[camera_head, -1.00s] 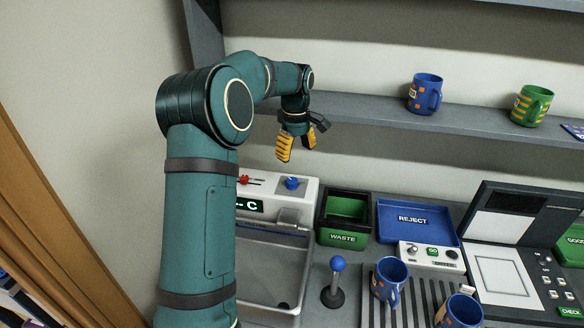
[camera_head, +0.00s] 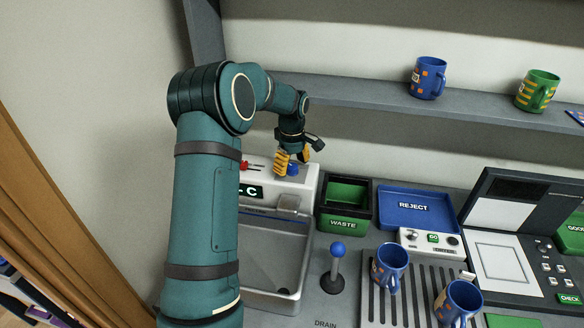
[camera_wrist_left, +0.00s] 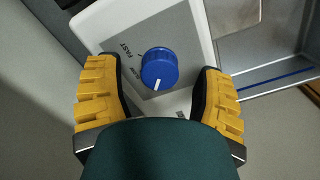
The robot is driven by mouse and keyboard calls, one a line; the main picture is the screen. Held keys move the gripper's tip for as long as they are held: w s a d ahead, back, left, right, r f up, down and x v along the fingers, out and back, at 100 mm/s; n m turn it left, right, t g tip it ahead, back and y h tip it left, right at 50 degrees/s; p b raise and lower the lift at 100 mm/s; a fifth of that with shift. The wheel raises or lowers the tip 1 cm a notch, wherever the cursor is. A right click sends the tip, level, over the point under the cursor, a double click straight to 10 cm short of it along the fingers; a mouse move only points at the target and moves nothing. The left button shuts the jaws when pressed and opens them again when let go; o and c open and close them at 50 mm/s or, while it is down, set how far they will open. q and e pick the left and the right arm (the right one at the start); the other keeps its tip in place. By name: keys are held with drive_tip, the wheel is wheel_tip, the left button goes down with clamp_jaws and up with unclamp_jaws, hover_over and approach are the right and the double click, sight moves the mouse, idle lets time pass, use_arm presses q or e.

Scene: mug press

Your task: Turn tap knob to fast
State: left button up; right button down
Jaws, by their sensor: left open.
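The blue tap knob (camera_wrist_left: 159,70) is on the white tap housing (camera_wrist_left: 104,28), between my left gripper's fingers in the left wrist view. Its white pointer line faces toward the bottom of that view, and the word FAST is printed up and left of it. My left gripper (camera_head: 292,162) is open, with its yellow fingers over the housing, one on each side of the knob. I cannot see either finger touching it. In the head view the knob (camera_head: 293,169) is partly hidden behind the fingers. My right gripper is not in view.
A red knob (camera_head: 244,165) sits left on the housing, above the sink (camera_head: 270,262). The green WASTE bin (camera_head: 344,223), blue REJECT tray (camera_head: 403,204) and a blue-topped lever (camera_head: 337,262) stand to the right. A shelf with mugs runs behind.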

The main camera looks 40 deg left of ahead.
use_arm(q)
drive_tip(key=shift+f, duration=0.55)
clamp_jaws()
